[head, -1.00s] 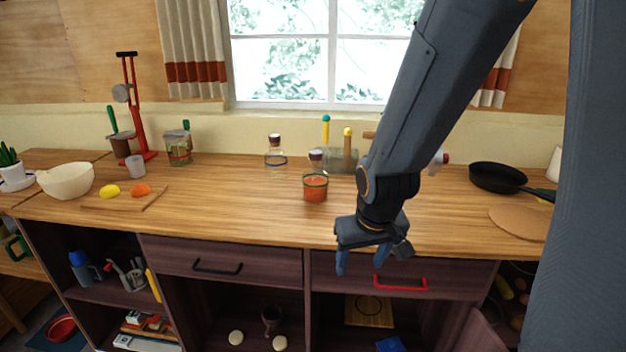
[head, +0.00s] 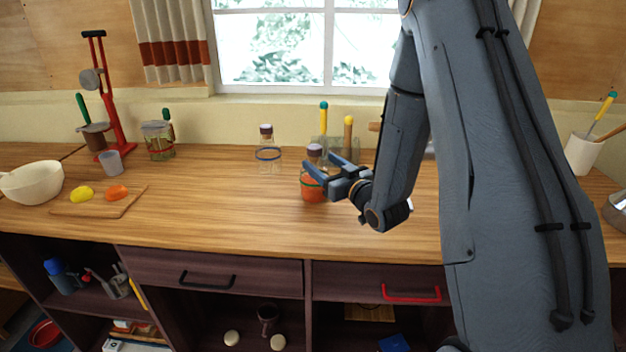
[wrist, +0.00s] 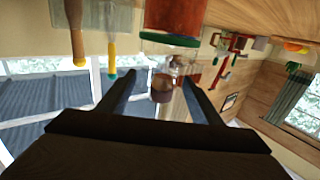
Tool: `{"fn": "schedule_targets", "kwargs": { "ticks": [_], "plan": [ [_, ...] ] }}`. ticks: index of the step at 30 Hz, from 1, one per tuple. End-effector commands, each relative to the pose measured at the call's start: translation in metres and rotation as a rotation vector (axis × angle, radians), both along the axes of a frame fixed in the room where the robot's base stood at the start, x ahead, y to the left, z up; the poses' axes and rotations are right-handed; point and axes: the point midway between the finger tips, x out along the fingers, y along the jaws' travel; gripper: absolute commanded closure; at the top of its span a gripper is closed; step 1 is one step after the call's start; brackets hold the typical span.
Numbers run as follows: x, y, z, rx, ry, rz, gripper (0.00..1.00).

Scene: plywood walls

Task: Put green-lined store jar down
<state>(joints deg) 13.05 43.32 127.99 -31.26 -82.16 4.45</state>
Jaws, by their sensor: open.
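The green-lined store jar (head: 311,193) stands upright on the wooden worktop. It has orange-red contents, a green ring, clear glass above and a brown lid. In the wrist view, which is upside down, the jar (wrist: 172,18) shows its red body at the top edge, with the lid between the finger lines. My gripper (head: 319,160) is open, close to the jar on its right side, with its fingers pointing at its upper part. The fingers (wrist: 160,78) show a gap between them in the wrist view; whether they touch the jar I cannot tell.
A blue-ringed jar (head: 268,154) stands behind to the left. A holder with yellow- and blue-topped tools (head: 347,140) stands close behind the jar. A cutting board (head: 130,200) lies at the left. The worktop in front is clear.

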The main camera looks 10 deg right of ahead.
Motion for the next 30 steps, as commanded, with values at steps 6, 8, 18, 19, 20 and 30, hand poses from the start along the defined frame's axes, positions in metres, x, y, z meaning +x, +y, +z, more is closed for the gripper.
{"fn": "schedule_targets", "kwargs": {
  "ticks": [6,8,18,19,20,30],
  "plan": [
    [0.018,0.008,0.002,0.003,-0.009,0.005,0.41],
    [0.023,0.009,0.002,0.004,-0.008,0.004,0.41],
    [0.06,0.026,0.001,0.003,-0.006,0.005,0.41],
    [0.063,0.027,0.001,0.003,-0.006,0.005,0.41],
    [0.066,0.028,0.001,0.002,-0.008,0.004,0.41],
    [0.071,0.029,0.0,0.003,-0.006,0.002,0.44]
  ]
}}
